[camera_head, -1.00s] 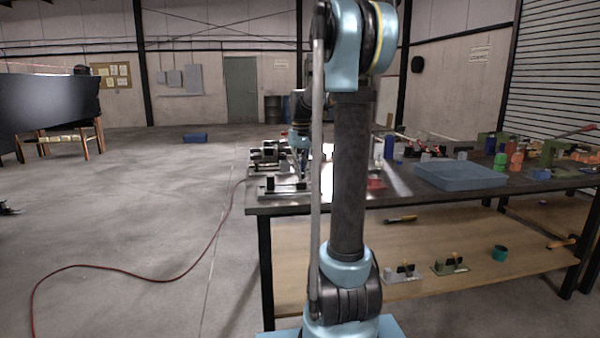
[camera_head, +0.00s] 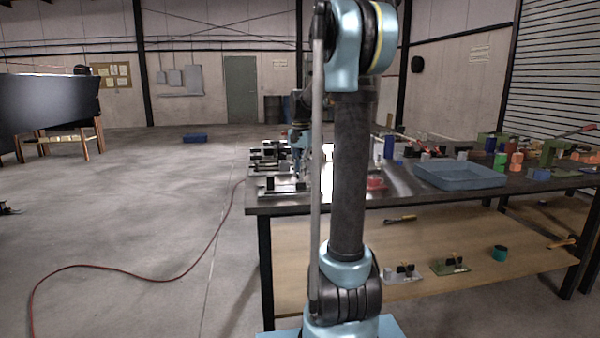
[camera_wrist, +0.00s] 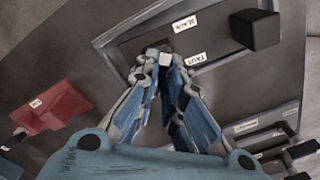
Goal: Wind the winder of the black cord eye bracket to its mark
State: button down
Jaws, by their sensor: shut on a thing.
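The black cord eye bracket (camera_wrist: 215,42) shows in the wrist view as a grey plate with a dark face and a black block (camera_wrist: 254,30) at its right end. White labels on it read SLACK and TAUT. My gripper (camera_wrist: 160,62) is shut at the plate's left end, beside the TAUT label, on a small part that seems to be the winder. The fingers hide most of that part, and its exact angle to the marks cannot be told. In the head view the bracket (camera_head: 270,190) lies at the table's near left corner, with my gripper (camera_head: 298,174) over it.
A red fixture (camera_wrist: 62,103) stands left in the wrist view, and another grey fixture (camera_wrist: 268,130) lies at lower right. A blue tray (camera_head: 460,184) and several coloured items stand on the right of the table (camera_head: 400,195). My own arm column blocks the middle of the head view.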

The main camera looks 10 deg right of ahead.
jog(key=shift+m, duration=0.8)
jog(key=c, duration=1.7)
grip_release()
notch_tip(320, 180, up, 12)
